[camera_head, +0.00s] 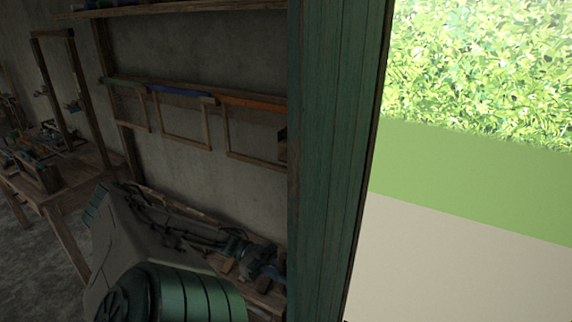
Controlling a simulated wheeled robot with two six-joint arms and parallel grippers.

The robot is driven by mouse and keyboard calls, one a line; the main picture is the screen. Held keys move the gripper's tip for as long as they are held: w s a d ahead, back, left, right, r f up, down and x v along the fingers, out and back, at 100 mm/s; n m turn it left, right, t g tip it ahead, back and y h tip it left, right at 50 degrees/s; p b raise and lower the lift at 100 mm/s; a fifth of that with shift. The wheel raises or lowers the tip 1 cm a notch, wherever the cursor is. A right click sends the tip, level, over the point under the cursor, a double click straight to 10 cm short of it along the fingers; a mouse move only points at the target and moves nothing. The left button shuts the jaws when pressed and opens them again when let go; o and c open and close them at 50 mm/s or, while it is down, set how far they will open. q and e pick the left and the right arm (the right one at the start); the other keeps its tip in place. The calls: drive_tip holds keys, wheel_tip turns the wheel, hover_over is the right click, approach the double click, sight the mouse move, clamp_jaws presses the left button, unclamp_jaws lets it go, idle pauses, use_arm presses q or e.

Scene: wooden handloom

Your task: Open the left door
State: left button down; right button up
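A tall teal plank panel (335,160), which looks like a door, stands upright in the middle of the head view and runs from the top edge to the bottom. Bright open ground outside shows directly to the right of its dark edge. No handle or hinge shows, and I cannot tell whether this is the left door.
A cluttered workbench (75,190) and a wall with wooden frames (185,118) lie behind. Grass (480,190) and pale ground (450,270) lie outside at right.

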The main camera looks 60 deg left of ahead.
use_arm(q)
drive_tip(key=c, duration=1.5)
unclamp_jaws()
drive_tip(key=shift+o, duration=0.2)
drive_tip(key=b+v, duration=0.1)
drive_tip(key=v, duration=0.9)
drive_tip(key=shift+a, duration=0.35)
drive_tip(key=shift+s, duration=0.15)
